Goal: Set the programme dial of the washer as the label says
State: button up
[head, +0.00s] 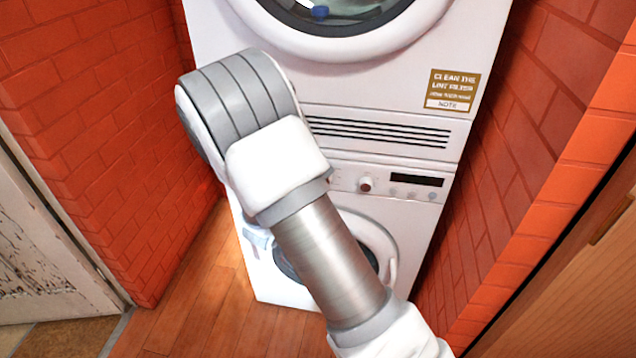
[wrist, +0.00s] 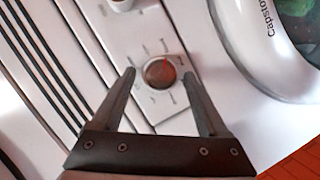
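The washer (head: 300,293) is the lower of two stacked white machines. In the wrist view a round brown-red dial (wrist: 158,73) in a pale ring sits on its control panel, with small marks around it too blurred to read. My gripper (wrist: 160,75) is open, with one finger on each side of the dial; contact cannot be told. A small pale-blue patch (head: 258,238) on the washer's left is unreadable.
A dark display (head: 416,180) is right of the knob. The washer door rim (wrist: 255,50) is near the right finger. Brick walls (head: 95,130) close in both sides.

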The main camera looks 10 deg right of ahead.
jog(key=shift+o, duration=0.4)
jog(key=p+v, duration=0.2)
jog(key=v, duration=1.5)
jog(key=shift+s, duration=0.2)
jog(key=shift+r, duration=0.1)
